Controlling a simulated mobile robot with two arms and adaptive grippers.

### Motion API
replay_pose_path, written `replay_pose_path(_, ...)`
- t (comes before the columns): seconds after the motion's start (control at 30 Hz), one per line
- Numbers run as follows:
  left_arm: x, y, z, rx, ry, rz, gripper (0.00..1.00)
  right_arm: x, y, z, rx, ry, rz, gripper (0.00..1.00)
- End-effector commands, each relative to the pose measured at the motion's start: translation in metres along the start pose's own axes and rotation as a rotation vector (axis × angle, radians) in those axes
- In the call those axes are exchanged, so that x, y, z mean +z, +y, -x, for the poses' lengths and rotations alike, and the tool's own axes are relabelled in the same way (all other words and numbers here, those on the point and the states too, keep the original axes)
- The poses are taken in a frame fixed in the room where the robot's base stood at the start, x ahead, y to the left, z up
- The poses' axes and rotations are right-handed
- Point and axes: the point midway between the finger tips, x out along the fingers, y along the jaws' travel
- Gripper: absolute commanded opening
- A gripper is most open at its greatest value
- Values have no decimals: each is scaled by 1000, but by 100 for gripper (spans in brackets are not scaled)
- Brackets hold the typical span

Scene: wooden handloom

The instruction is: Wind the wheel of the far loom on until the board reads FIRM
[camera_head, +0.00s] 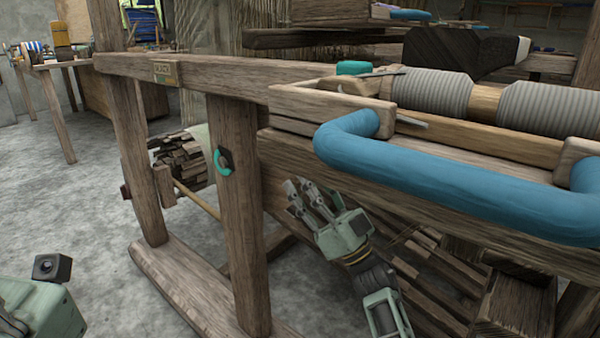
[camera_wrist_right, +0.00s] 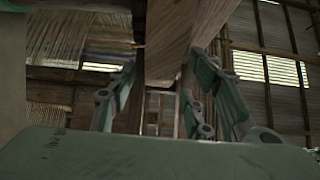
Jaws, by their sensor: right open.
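A loom's wooden frame fills the head view, with a small plaque (camera_head: 164,72) on its upper beam; its lettering is too small to read. A teal and black round fitting (camera_head: 222,161) sits on the nearer post. I cannot tell whether it belongs to a wheel, and no other wheel shows clearly. My right gripper (camera_head: 308,196) is open beneath the loom's front beam, right of that post and apart from the fitting. In the right wrist view its fingers (camera_wrist_right: 160,98) stand apart, with a wooden beam (camera_wrist_right: 182,38) showing beyond and between them. My left gripper's fingers are out of view.
A blue padded bar (camera_head: 440,190) and grey wound rolls (camera_head: 432,91) sit above my right gripper. A roll of wooden slats (camera_head: 180,158) hangs between the posts. A foot beam (camera_head: 190,285) crosses the floor. Open concrete floor (camera_head: 65,200) lies left.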

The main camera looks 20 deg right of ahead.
Motion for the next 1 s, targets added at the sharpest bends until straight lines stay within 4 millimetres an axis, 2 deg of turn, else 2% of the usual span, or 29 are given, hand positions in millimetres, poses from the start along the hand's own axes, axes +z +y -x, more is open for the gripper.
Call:
replay_pose_path(0.1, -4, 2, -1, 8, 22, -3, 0, 1, 0, -18, -1, 3, 1, 46)
replay_pose_path(0.3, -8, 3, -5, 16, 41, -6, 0, 2, 0, -38, 1, -1, 0, 46)
replay_pose_path(0.6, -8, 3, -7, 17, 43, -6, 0, 1, 0, -42, 2, -2, -2, 46)
replay_pose_path(1.0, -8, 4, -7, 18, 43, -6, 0, 1, 0, -41, 2, -2, -1, 12)
